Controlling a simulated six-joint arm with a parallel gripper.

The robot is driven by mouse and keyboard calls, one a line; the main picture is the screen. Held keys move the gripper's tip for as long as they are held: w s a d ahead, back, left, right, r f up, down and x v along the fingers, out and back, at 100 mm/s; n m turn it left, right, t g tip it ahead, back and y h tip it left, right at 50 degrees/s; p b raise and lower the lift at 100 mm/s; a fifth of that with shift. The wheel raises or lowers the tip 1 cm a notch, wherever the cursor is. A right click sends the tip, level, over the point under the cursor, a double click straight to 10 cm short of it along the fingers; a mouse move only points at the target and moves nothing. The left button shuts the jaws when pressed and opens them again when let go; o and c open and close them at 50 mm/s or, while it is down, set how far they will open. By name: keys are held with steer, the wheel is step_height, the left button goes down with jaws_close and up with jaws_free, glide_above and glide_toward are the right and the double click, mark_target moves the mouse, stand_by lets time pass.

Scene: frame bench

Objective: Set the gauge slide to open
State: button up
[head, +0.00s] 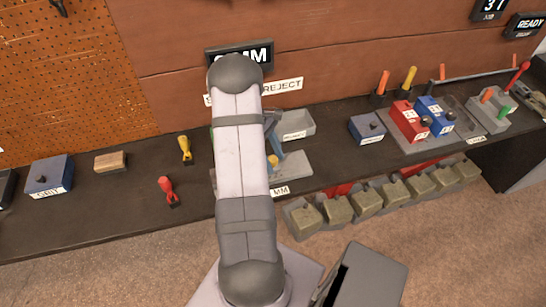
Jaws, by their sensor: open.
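The gauge, as far as I can tell, is the grey base (294,166) near the bench's middle, just right of my arm, with a tag reading "MM" (280,191) at its front edge. A yellow knob (273,161) stands on the base. A slanted blue-grey part (275,137) rises behind the knob. My arm covers the left part of the gauge, so I cannot tell where its slide is set. My gripper does not show; it is hidden behind my arm.
A grey tray (296,125) sits behind the gauge. Left are yellow (185,149) and red (166,191) tools, a wooden block (110,161) and a blue box (49,176). Right are a small blue box (367,128) and red bins (408,121). Several olive blocks (367,201) line the front.

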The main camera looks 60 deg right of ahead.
steer(key=shift+c, duration=0.5)
jaws_close()
steer(key=s+d, duration=0.5)
steer(key=shift+s+d, duration=0.25)
steer(key=shift+s, duration=0.05)
steer(key=shift+o, duration=0.5)
jaws_free()
steer(key=shift+s+d, duration=0.1)
steer(key=b+v, duration=0.2)
steer(key=v, duration=0.5)
steer(key=shift+r, duration=0.15)
